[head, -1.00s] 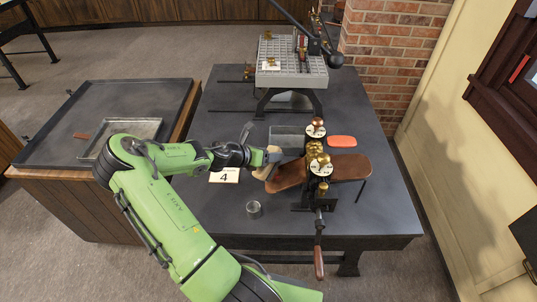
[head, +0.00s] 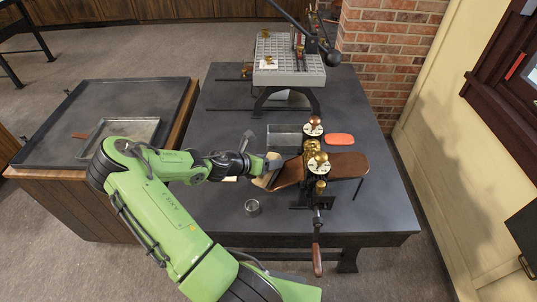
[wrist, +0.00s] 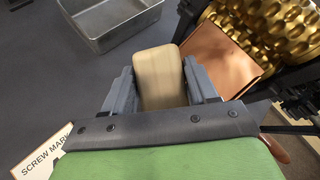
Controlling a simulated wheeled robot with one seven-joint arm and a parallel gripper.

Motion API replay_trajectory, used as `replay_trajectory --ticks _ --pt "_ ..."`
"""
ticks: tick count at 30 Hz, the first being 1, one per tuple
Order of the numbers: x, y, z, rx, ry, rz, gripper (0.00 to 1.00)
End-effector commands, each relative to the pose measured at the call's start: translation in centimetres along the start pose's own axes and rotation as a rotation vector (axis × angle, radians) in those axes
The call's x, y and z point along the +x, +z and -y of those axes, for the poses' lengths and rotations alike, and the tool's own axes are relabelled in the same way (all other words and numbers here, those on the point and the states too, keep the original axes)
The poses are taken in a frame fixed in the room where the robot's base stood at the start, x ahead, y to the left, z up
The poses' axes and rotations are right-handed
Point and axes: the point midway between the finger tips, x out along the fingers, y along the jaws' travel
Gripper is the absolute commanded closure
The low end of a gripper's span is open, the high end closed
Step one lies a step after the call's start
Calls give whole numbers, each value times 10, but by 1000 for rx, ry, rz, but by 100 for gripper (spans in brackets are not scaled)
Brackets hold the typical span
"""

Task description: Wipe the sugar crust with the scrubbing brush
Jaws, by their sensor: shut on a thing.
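My gripper (wrist: 160,85) is shut on a pale wooden block, the scrubbing brush (wrist: 157,62). Its bristles are not visible. In the head view the brush (head: 263,181) is held beside the left end of a brown, copper-coloured feed plate of the roller machine. The plate (wrist: 222,58) lies just right of the brush in the wrist view, against golden embossed rollers (wrist: 268,30). I cannot tell whether brush and plate touch. I cannot make out the sugar crust in either view.
A hand crank (head: 317,258) hangs over the table's front edge. A metal tray (head: 285,135) lies behind the brush, an orange pad (head: 340,139) behind the machine. A small round tin (head: 252,207) stands in front. The table's left rear is mostly clear.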

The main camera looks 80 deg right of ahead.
Motion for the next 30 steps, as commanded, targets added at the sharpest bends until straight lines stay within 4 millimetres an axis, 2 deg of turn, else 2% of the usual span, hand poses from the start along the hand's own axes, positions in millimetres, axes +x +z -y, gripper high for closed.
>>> replay_trajectory --ticks 4,9,22,30 --pt "-7 -5 7 -1 0 0 91" --pt "-5 -7 8 -2 0 1 91" --pt "18 12 -15 0 2 -2 91" --pt "21 11 -16 -1 0 -6 91"
